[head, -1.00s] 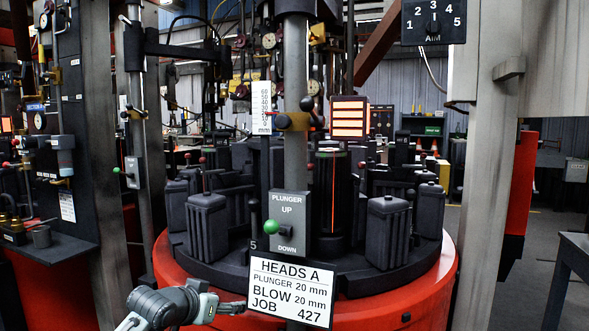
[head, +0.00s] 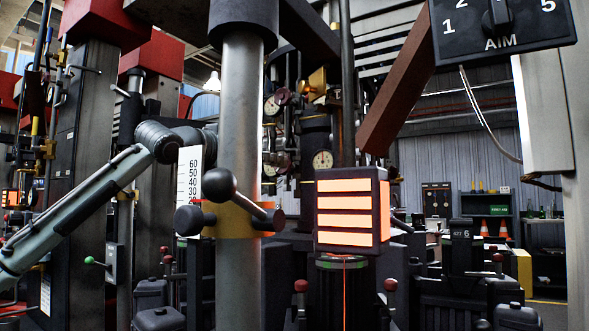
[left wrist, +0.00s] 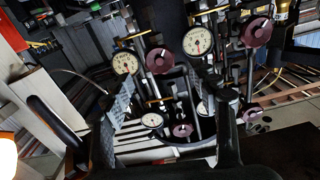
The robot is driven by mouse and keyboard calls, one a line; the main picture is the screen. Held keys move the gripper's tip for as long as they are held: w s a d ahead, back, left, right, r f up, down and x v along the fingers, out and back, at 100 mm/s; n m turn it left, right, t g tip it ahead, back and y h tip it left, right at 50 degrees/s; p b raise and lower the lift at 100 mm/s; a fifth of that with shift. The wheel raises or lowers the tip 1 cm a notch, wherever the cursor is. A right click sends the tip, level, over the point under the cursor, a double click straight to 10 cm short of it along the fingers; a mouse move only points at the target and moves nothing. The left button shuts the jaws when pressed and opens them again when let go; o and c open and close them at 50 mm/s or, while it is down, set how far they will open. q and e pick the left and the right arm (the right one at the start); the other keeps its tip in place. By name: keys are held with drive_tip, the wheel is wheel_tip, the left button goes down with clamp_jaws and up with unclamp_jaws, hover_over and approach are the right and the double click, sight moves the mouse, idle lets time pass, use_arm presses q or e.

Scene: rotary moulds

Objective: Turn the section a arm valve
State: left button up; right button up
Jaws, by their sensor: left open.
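Several maroon round valve knobs show in the left wrist view, among them one at upper middle (left wrist: 158,61), one at upper right (left wrist: 257,31) and a lower one (left wrist: 183,131). White dial gauges (left wrist: 199,40) sit beside them. No section label is readable, so I cannot tell which knob is the section A arm valve. My left gripper (left wrist: 130,98) is open and empty, its dark fingers spread at left and right, with knobs and gauges beyond. In the head view the left arm reaches behind the steel column, which hides the gripper. A maroon knob (head: 283,96) shows right of that column.
The steel column (head: 240,120) with a black ball-ended lever (head: 219,185) stands close in front. A lit orange panel (head: 350,211) is right of it. An AIM dial box (head: 500,22) hangs at upper right. Dark moulds (head: 460,270) crowd the lower part.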

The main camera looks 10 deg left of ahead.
use_arm(q)
drive_tip(key=p+x, duration=0.1)
drive_tip(key=x, duration=0.6)
drive_tip(key=shift+w+r, duration=0.1)
drive_tip(key=shift+w, duration=0.05)
use_arm(e)
drive_tip(key=f, duration=0.4)
drive_tip(key=shift+s+a, duration=0.15)
drive_tip(key=shift+s, duration=0.1)
use_arm(q)
drive_tip(key=shift+c, duration=0.6)
drive_tip(key=c, duration=1.1)
drive_tip(key=shift+d+p, duration=0.1)
drive_tip(key=shift+p, duration=0.25)
use_arm(e)
drive_tip(key=shift+r, duration=0.1)
